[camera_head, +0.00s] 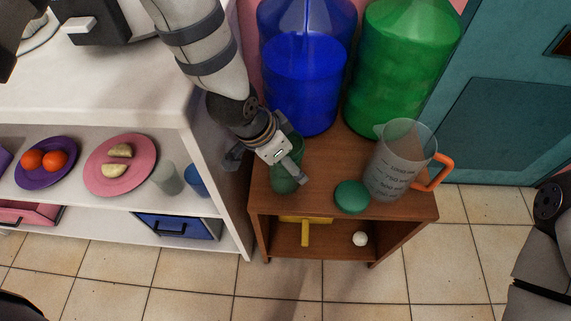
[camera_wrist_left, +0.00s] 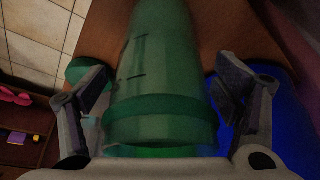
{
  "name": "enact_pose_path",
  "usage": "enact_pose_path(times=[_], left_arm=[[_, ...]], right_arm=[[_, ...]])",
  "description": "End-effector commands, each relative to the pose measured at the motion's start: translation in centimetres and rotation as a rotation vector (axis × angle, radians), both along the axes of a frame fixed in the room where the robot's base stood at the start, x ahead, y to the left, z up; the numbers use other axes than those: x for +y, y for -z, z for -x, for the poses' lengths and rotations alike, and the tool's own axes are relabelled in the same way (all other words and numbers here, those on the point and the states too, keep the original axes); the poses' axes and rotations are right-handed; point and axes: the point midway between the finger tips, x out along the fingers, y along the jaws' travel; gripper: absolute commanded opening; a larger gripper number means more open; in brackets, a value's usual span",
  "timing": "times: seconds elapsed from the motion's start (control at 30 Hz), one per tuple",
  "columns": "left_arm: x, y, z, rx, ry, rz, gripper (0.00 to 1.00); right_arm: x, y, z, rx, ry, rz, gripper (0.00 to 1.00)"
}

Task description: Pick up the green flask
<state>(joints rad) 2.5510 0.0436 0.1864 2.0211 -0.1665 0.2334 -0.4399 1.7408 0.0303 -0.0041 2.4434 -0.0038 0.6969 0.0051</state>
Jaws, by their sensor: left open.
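The green flask (camera_head: 284,182) stands on the left part of the small wooden cabinet's top, partly hidden by my left gripper in the head view. My left gripper (camera_head: 266,164) is over it, with its fingers apart. In the left wrist view the translucent green flask (camera_wrist_left: 160,65) fills the space between the two open fingers of the left gripper (camera_wrist_left: 160,88). A finger is on each side of it, and gaps show between fingers and flask. My right arm shows at the right edge of the head view, but its gripper is out of frame.
The wooden cabinet (camera_head: 325,165) also bears a round green lid (camera_head: 351,196) and a clear measuring jug (camera_head: 399,165) with an orange handle. Large blue (camera_head: 303,75) and green (camera_head: 398,75) bottles stand behind. A white shelf (camera_head: 210,215) is close on the left.

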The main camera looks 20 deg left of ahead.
Motion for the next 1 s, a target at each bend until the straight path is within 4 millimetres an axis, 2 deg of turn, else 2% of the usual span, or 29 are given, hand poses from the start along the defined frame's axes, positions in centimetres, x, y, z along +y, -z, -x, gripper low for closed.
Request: enact_pose_path(times=[0.07,0.2,0.3,0.67,0.77,0.93,0.97,1.0], left_arm=[[0.0,-0.1,0.0,-0.001,0.000,0.001,0.81],[0.0,-0.1,0.0,0.000,0.000,0.000,0.49],[0.0,-0.1,0.0,0.000,-0.001,0.000,0.31],[0.0,-0.3,0.0,0.000,-0.001,0.000,0.31],[0.0,-1.0,0.0,0.000,0.000,0.000,0.31],[0.0,-3.7,-0.1,-0.005,0.000,0.000,0.31],[0.0,-4.2,0.0,-0.004,0.000,0.000,0.31],[0.2,-3.8,1.3,0.003,0.001,-0.001,0.31]], right_arm=[[0.0,0.0,0.0,-0.001,0.000,0.000,0.40],[0.0,0.0,0.0,-0.001,0.000,0.000,0.40],[0.0,0.0,0.0,-0.001,0.000,0.000,0.40],[0.0,-0.1,-0.1,-0.002,0.000,0.000,0.40],[0.0,-0.2,-0.2,-0.006,0.000,0.000,0.40],[0.0,-0.8,-0.6,-0.019,0.000,0.000,0.40],[0.0,-0.9,-0.7,-0.022,0.000,0.000,0.40],[0.0,-0.9,-0.7,-0.022,0.001,0.000,0.40]])
